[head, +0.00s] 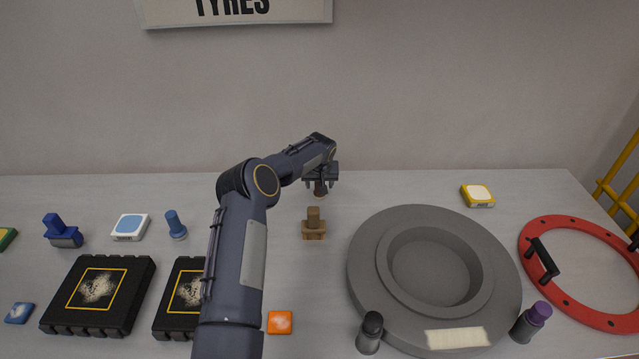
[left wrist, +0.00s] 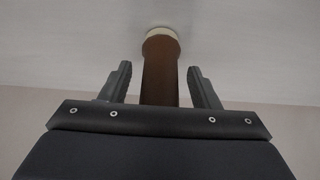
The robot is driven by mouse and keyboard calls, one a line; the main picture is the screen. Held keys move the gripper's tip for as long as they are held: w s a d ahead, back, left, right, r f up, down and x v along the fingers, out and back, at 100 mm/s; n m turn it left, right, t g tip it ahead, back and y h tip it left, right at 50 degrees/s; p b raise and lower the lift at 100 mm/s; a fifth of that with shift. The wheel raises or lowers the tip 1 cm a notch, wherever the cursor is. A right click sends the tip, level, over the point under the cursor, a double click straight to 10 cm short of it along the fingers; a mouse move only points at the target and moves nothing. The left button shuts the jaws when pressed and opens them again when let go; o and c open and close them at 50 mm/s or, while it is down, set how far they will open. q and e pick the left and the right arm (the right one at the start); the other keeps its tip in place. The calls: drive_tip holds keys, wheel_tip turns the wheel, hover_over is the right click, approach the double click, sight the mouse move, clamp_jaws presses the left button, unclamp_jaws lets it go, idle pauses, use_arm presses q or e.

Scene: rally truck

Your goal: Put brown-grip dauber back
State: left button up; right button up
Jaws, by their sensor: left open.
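The brown-grip dauber (left wrist: 160,75) stands between the two fingers of my left gripper (left wrist: 165,90) in the left wrist view. Its pale round end (left wrist: 160,32) is at the grey table surface. The fingers are open, with a gap visible on each side of the brown grip. In the head view my left gripper (head: 320,182) is at the back of the table, pointing down. Only a small brown part of the dauber (head: 320,189) shows below it there. My right gripper is in neither view.
A tan block with a knob (head: 313,228) stands just in front of the gripper. A large grey round dish (head: 375,275) is to the right, with a black-topped dauber (head: 369,337) and a purple-topped dauber (head: 527,325) near it. A blue dauber (head: 175,227) stands left.

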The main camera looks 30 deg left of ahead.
use_arm(q)
drive_tip(key=shift+p, duration=0.4)
drive_tip(key=s+d+r+m, duration=0.15)
drive_tip(key=s+r, duration=0.25)
drive_tip(key=r, duration=0.4)
drive_tip(key=s+d+r, duration=0.3)
drive_tip(key=s+r, duration=0.1)
drive_tip(key=r, duration=0.4)
drive_tip(key=s+d+r+m+h, duration=0.1)
drive_tip(key=s+d+r, duration=0.25)
drive_tip(key=s, duration=0.25)
drive_tip(key=s+d+r+h, duration=0.1)
drive_tip(key=s+d+r, duration=0.1)
drive_tip(key=s+r, duration=0.35)
drive_tip(key=s+d+f+h, duration=0.1)
drive_tip(key=s+d, duration=0.3)
drive_tip(key=s, duration=0.5)
drive_tip(key=s+d+f+m+t+h, duration=0.1)
drive_tip(key=s+d, duration=0.3)
drive_tip(key=s, duration=0.5)
drive_tip(key=s+d+f+m+h, duration=0.1)
drive_tip(key=s+d, duration=0.3)
drive_tip(key=s, duration=0.5)
drive_tip(key=shift+s+d+f+t+h, duration=0.2)
drive_tip(key=shift+d+f+t+h, duration=0.15)
drive_tip(key=shift+h, duration=0.25)
